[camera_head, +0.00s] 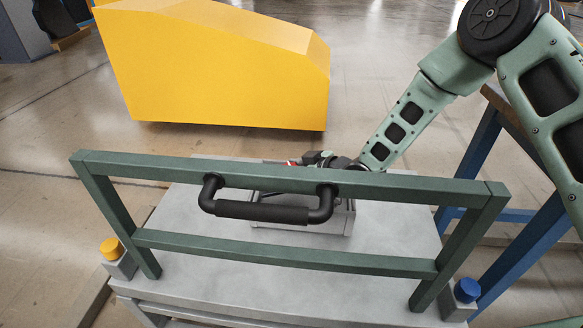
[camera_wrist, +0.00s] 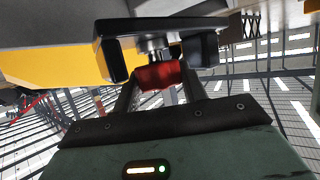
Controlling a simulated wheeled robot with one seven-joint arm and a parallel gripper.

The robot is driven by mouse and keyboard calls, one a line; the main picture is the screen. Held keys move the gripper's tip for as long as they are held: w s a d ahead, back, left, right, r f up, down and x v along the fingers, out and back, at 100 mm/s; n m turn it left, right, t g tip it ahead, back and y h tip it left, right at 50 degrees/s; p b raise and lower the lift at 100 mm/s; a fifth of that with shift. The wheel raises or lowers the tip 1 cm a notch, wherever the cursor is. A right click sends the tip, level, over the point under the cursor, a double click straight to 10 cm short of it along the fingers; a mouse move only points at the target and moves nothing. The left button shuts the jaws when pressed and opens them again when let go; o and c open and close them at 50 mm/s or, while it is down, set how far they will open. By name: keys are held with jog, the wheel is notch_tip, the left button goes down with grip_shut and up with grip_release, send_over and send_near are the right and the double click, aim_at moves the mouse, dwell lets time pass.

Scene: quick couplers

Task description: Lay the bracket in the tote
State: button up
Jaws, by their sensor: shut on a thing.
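My gripper (camera_head: 322,160) is low over the far side of a grey bench, partly hidden by a green rail. In the wrist view, its two dark fingers (camera_wrist: 160,95) are shut on a red part (camera_wrist: 160,74). A dark plate with blocky ends (camera_wrist: 165,28) and a metal stub shows just beyond; I take this piece as the bracket, but its full shape is unclear. A bit of red shows left of the gripper in the head view (camera_head: 289,163). A grey, box-like tote (camera_head: 340,222) sits on the bench, mostly hidden behind the rail and handle.
The green frame (camera_head: 290,260) with a black handle (camera_head: 262,212) stands along the near side of the grey bench (camera_head: 190,215). Yellow (camera_head: 111,248) and blue (camera_head: 467,290) knobs flank it. A large yellow block (camera_head: 220,70) stands behind; a blue-legged table (camera_head: 478,165) is at right.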

jog(key=o, duration=1.2)
jog(key=shift+f, duration=0.1)
jog(key=shift+r+p, duration=0.4)
jog(key=shift+r, duration=0.15)
jog(key=p+v, duration=0.1)
jog(key=v, duration=1.1)
jog(key=shift+r+p, duration=0.1)
jog(key=shift+p, duration=0.25)
